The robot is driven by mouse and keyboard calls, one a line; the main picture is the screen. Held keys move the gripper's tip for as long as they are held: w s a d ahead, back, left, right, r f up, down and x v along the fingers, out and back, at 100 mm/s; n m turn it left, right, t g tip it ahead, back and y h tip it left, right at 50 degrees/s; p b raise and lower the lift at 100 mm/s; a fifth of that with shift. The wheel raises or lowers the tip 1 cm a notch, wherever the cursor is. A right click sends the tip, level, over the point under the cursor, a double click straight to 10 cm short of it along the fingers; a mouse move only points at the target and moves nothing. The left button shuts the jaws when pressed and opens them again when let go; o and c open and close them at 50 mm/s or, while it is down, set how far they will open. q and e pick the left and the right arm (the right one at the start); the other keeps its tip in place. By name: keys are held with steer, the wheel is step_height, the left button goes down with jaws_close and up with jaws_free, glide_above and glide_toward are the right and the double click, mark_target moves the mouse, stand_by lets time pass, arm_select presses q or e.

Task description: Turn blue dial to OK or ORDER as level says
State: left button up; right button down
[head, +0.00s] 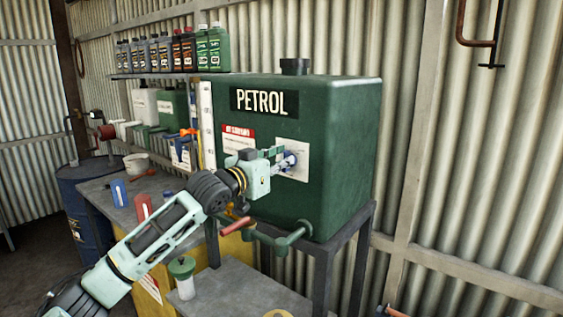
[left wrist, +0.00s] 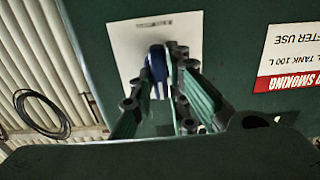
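A pale upright strip (head: 207,125), perhaps the level gauge, is at the tank's left edge; no level is readable. My right gripper is out of view.
A red and white NO SMOKING sign (left wrist: 290,52) is beside the plate. A green pipe with a red handle (head: 237,226) runs below the tank. Several bottles (head: 180,50) line the shelf. A grey bench (head: 240,290) stands below with a green-lidded jar (head: 183,278).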

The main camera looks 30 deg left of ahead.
arm_select(q)
jaws_close()
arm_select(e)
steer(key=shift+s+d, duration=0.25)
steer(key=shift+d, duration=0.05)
arm_select(q)
steer(key=shift+a+f+n+p, duration=0.15)
steer(key=shift+n+p, duration=0.35)
steer(key=shift+n, duration=1.65)
steer(key=shift+a+n+p, duration=0.15)
steer(key=shift+n+p, duration=0.35)
steer(key=shift+n, duration=1.65)
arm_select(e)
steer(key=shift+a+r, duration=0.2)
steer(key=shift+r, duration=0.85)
arm_select(q)
steer(key=shift+n, duration=0.3)
steer(key=o, duration=0.5)
jaws_free()
steer(key=shift+o, duration=0.2)
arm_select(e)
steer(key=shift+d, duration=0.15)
